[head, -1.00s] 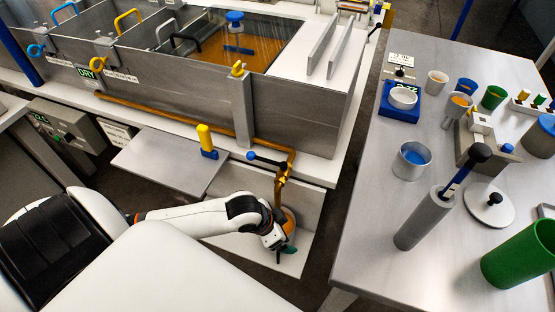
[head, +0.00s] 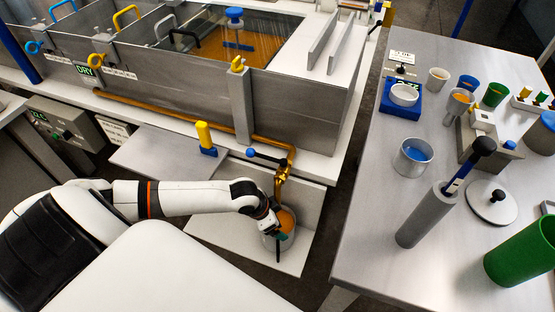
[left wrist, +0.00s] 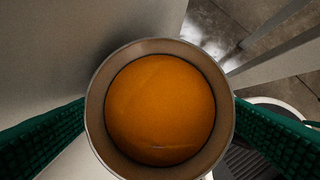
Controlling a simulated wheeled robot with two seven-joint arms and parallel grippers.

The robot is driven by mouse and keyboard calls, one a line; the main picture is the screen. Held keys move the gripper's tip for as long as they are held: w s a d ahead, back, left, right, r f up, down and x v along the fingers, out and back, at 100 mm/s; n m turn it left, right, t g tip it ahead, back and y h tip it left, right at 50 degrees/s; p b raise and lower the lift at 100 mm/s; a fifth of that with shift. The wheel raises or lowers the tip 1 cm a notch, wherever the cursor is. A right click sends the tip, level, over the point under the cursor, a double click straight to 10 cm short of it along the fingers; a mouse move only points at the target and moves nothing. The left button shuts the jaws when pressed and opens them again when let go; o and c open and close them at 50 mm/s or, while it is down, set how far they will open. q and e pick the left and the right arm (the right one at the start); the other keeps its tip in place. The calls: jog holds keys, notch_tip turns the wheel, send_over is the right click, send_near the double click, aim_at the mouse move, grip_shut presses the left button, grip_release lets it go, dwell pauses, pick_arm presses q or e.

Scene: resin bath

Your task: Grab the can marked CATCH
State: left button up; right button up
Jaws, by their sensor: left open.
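A grey can (head: 287,222) holding orange liquid stands on the low white shelf under the brass tap, below the long metal bath. In the left wrist view the can (left wrist: 160,162) fills the middle, seen from above with its round rim. My left gripper (left wrist: 160,112) is open, with one green finger on each side of the can; I cannot tell whether they touch it. In the head view the left gripper (head: 276,230) partly covers the can. No CATCH marking is readable. My right gripper is not in view.
The brass tap (head: 282,180) with a blue-knobbed lever stands just above the can. The bath wall (head: 190,95) is behind. A table (head: 375,215) at right carries cups, a grey cylinder (head: 425,215) and a green cylinder (head: 520,255). Dark floor lies between the shelf and the table.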

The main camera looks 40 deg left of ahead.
pick_arm(q)
jog(key=x, duration=0.4)
jog(key=c, duration=1.4)
jog(key=shift+w+r, duration=0.1)
jog(key=shift+c, duration=0.3)
